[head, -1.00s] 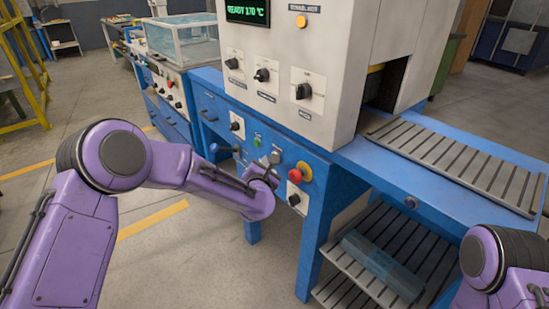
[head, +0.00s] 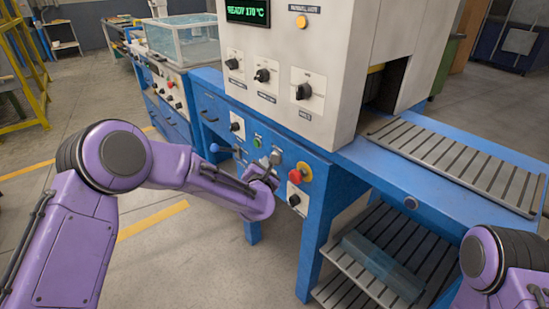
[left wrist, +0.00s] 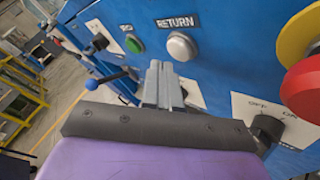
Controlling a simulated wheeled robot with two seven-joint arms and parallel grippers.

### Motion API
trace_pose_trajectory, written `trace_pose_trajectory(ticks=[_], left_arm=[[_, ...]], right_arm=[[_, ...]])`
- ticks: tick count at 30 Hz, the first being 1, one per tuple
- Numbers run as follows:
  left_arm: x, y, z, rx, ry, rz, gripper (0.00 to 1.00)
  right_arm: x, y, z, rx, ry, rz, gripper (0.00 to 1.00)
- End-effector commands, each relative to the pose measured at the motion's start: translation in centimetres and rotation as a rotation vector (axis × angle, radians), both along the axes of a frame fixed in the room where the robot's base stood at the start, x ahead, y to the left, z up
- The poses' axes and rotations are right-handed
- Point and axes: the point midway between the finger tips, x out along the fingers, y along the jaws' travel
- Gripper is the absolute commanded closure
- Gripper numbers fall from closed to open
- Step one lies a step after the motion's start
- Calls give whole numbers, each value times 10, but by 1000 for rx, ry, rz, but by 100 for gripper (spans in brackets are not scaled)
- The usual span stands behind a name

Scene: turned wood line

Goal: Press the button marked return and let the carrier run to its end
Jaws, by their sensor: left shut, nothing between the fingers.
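The return button is a round grey-white button (left wrist: 182,46) under the label RETURN on the blue panel in the left wrist view. In the head view it is hard to tell apart from my gripper. My left gripper (left wrist: 164,68) is shut and empty. Its fingertips are just below and left of the button in the left wrist view; I cannot tell whether they touch the panel. In the head view the left gripper (head: 274,160) is at the blue front panel. My right gripper is out of view. The slatted carrier (head: 455,165) lies on the blue bed right of the machine opening.
A green button (left wrist: 133,44) is left of the return button. A red and yellow emergency stop (left wrist: 302,85) and a black selector knob (left wrist: 266,128) are to the right. A blue-balled lever (left wrist: 92,84) sticks out at left. A display (head: 248,11) reads READY 170 °C.

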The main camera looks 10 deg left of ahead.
Motion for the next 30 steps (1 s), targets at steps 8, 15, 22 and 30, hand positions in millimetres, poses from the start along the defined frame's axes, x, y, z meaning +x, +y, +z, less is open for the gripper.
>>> trace_pose_trajectory(ticks=[8,15,22,30], left_arm=[[0,0,0,0,0,0,100],[0,0,0,0,0,0,100],[0,0,0,0,0,0,100],[7,-5,-1,0,1,-1,100]], right_arm=[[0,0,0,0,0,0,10],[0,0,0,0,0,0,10],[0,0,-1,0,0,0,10],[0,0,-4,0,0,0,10]])
